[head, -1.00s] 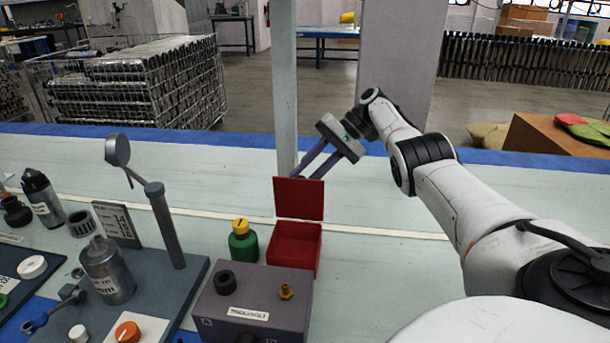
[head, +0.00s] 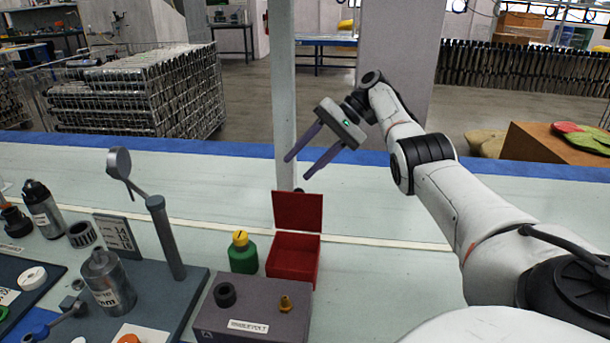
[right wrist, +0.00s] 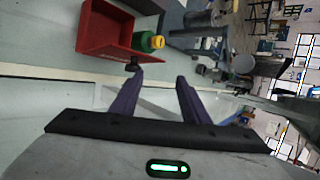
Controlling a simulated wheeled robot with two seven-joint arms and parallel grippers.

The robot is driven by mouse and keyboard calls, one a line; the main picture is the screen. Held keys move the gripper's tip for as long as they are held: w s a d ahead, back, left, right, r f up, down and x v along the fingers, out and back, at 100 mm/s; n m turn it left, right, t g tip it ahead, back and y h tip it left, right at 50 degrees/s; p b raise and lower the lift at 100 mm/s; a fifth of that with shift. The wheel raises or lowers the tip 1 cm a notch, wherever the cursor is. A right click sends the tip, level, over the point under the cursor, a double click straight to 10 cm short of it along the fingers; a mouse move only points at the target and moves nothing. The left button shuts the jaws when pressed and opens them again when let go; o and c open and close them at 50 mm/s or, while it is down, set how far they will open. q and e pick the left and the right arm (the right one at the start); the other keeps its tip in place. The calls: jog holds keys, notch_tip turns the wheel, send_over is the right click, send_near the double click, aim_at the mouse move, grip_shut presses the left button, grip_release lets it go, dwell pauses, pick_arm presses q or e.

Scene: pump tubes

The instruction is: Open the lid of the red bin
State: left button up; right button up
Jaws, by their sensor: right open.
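The red bin (head: 293,259) stands on the pale table, and its red lid (head: 298,211) is raised upright at its back edge. The bin's inside shows open from above. My right gripper (head: 296,168) is open and empty, above and behind the lid and apart from it in the head view. In the right wrist view, its two purple fingers (right wrist: 158,88) are spread, and the red bin (right wrist: 113,35) lies beyond them. My left gripper is not in view.
A green bottle with a yellow cap (head: 242,252) stands just left of the bin. A grey box with knobs (head: 252,305) is in front of it. A grey post (head: 283,90) rises behind the lid. The table to the right is clear.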

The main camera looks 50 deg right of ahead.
notch_tip(320, 180, up, 3)
jog(key=shift+f, duration=0.1)
dwell(0.6)
